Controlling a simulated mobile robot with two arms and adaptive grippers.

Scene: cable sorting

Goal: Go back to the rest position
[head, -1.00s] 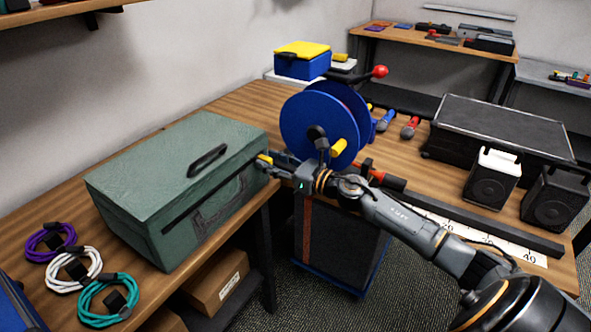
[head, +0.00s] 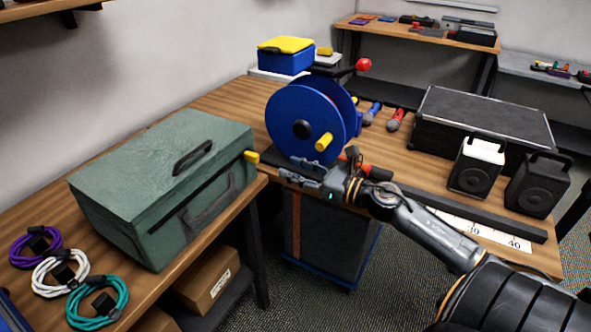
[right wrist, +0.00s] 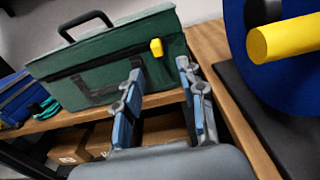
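My right gripper (head: 286,169) is in front of the blue cable reel (head: 300,118), to the right of the green case (head: 160,185). In the right wrist view its two fingers (right wrist: 160,68) stand apart with nothing between them. Beyond them is the closed green case (right wrist: 110,62) with a yellow latch (right wrist: 156,47) on its front. The latch also shows in the head view (head: 251,157), with a gap between it and the fingers. My left gripper is not in view.
Purple, white and teal cable coils (head: 80,300) lie at the left. The reel's yellow handle (right wrist: 285,40) is close to the right of the gripper. Two speakers (head: 476,168) and a black case (head: 480,118) stand on the right bench. A bin (head: 330,240) is below.

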